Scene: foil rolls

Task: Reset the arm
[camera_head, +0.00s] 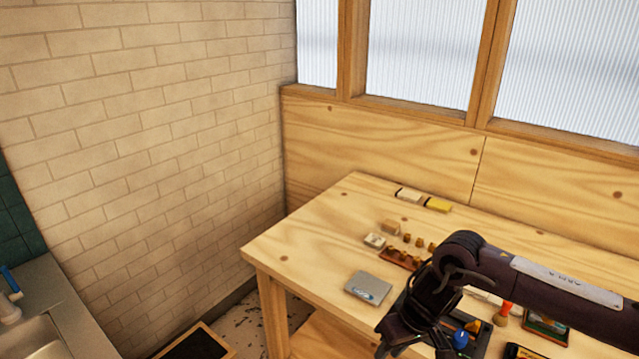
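My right arm (545,283) is dark and comes in from the right edge, reaching over the wooden table (330,222). Its gripper (414,348) hangs low near the table's front edge, with two dark fingers that look spread apart. I see nothing held between them. The arm and gripper hide part of the tabletop and of a dark tray (478,338) behind them. My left arm and gripper are not in view.
A grey box (368,288) lies just left of the gripper. Small blocks (420,243), a white item (408,194) and a yellow item (438,205) lie further back. A blue round object (460,339) and a red-handled brush (503,314) are close to the arm. The table's left end is clear.

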